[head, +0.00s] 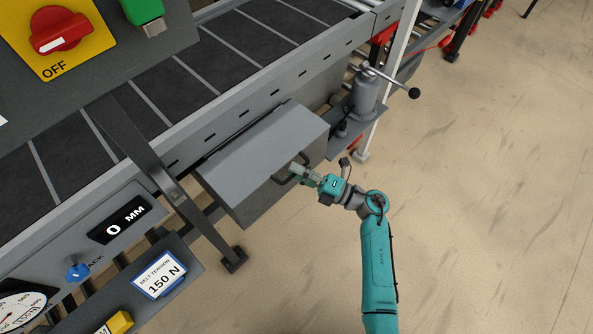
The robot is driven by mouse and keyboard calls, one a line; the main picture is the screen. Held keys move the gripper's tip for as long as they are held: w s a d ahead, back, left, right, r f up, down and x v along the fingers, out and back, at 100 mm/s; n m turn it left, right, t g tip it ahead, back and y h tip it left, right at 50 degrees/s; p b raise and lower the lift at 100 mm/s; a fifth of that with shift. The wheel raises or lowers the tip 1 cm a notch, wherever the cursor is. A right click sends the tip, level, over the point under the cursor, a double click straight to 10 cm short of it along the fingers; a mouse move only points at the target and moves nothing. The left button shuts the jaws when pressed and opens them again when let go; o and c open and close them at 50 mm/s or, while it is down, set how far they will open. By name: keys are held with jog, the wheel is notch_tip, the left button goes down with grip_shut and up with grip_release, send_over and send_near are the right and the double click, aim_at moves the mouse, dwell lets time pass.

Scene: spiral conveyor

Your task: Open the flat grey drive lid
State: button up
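The flat grey drive lid (248,150) is the top of a grey box (274,191) fixed to the side of the conveyor. The lid looks closed and lies flat. A dark handle (281,182) sits at its right front edge. My gripper (296,172) is at this handle, with its fingertips beside or around it. The fingers are small and partly overlap the handle, so I cannot tell whether they are closed on it. My teal arm comes up from the lower right.
The belt conveyor (262,42) runs behind the box. A crank with a black knob (414,93) stands right of the box. A dark support post (163,178) passes left of it. A panel with a 0 MM display (127,219) is lower left. The floor at right is clear.

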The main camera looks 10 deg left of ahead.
jog(key=shift+a, duration=0.2)
grip_shut()
jog(key=shift+w+r, duration=0.1)
